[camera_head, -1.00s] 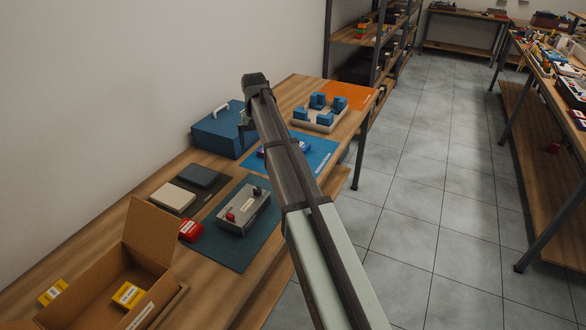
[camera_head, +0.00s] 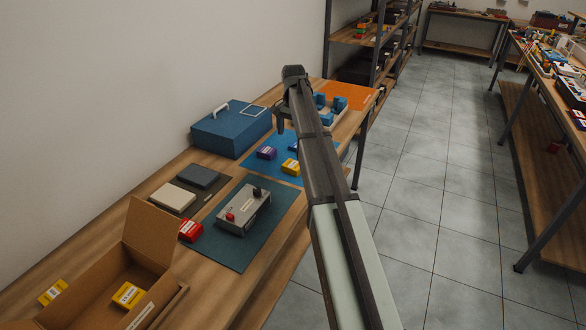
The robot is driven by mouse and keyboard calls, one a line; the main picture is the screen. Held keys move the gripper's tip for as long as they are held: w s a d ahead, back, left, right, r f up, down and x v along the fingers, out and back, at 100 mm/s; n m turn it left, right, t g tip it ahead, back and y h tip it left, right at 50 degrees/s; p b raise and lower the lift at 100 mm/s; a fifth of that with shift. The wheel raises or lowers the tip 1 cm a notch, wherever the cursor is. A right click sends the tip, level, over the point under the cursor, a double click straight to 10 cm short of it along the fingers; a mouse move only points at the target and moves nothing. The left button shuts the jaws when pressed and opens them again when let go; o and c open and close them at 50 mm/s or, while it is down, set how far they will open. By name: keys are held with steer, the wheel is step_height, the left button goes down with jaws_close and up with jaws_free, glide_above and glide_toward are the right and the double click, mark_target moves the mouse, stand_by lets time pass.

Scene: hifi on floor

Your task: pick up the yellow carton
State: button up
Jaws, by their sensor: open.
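Three small yellow cartons show in the head view. One yellow carton (camera_head: 290,168) lies on the blue mat (camera_head: 318,155), just left of my arm. Another yellow carton (camera_head: 128,294) lies inside the open cardboard box (camera_head: 145,240). A third yellow carton (camera_head: 53,291) is at the box's far left side. My gripper (camera_head: 279,128) hangs from the arm's far end, above the back part of the blue mat. It is open, small in the picture and partly hidden by my arm. It appears empty, apart from the cartons.
A purple-blue carton (camera_head: 266,153) lies beside the yellow one on the mat. A blue case (camera_head: 230,132) stands behind. A tray with blue blocks (camera_head: 338,104) is partly behind my arm. A grey device (camera_head: 243,212), red carton (camera_head: 191,231) and two flat blocks lie nearer.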

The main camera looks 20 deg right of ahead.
glide_above(293, 164)
steer(key=f, duration=0.8)
steer(key=shift+w+d+f, duration=0.1)
steer(key=shift+w+f, duration=0.15)
steer(key=shift+f, duration=0.05)
steer(key=shift+s+f, duration=0.15)
steer(key=shift+f, duration=1.15)
steer(key=shift+s+f, duration=0.1)
steer(key=shift+f, duration=1.2)
steer(key=c, duration=1.1)
